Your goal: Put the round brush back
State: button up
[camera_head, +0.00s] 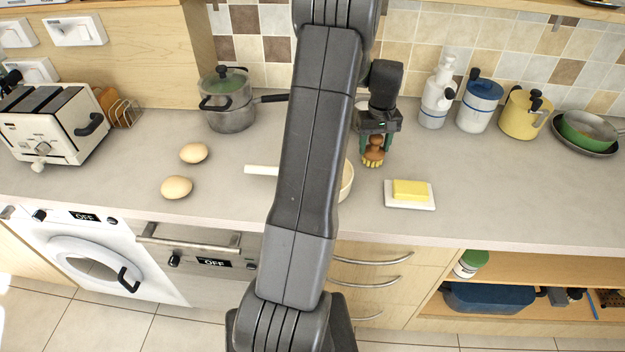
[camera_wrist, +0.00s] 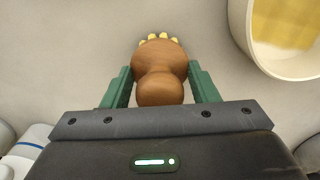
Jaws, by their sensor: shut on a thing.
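The round brush (camera_head: 374,153) has a brown wooden knob and yellow bristles pointing down. My gripper (camera_head: 375,143) is shut on its knob, with one green finger on each side. In the wrist view the brush (camera_wrist: 160,72) sits between the two green fingers of my gripper (camera_wrist: 161,85), with a few bristle tips showing at its far edge. In the head view the brush is over the counter, right of my arm. I cannot tell whether its bristles touch the counter.
A pale pan (camera_head: 347,182), partly hidden by my arm, stands close left of the brush; it also shows in the wrist view (camera_wrist: 237,30). A butter dish (camera_head: 410,203) lies front right. Canisters (camera_head: 479,105) and a yellow pot (camera_head: 521,115) stand behind right. A lidded pot (camera_head: 228,112) stands back left.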

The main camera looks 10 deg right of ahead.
jog(key=shift+f, duration=0.3)
jog(key=o, duration=1.4)
notch_tip(320, 180, up, 14)
jog(key=b, duration=0.2)
jog(key=shift+f, duration=0.2)
notch_tip(320, 180, down, 14)
jog(key=shift+r+p, duration=0.15)
jog(key=shift+p, duration=0.7)
jog(key=shift+r, duration=0.3)
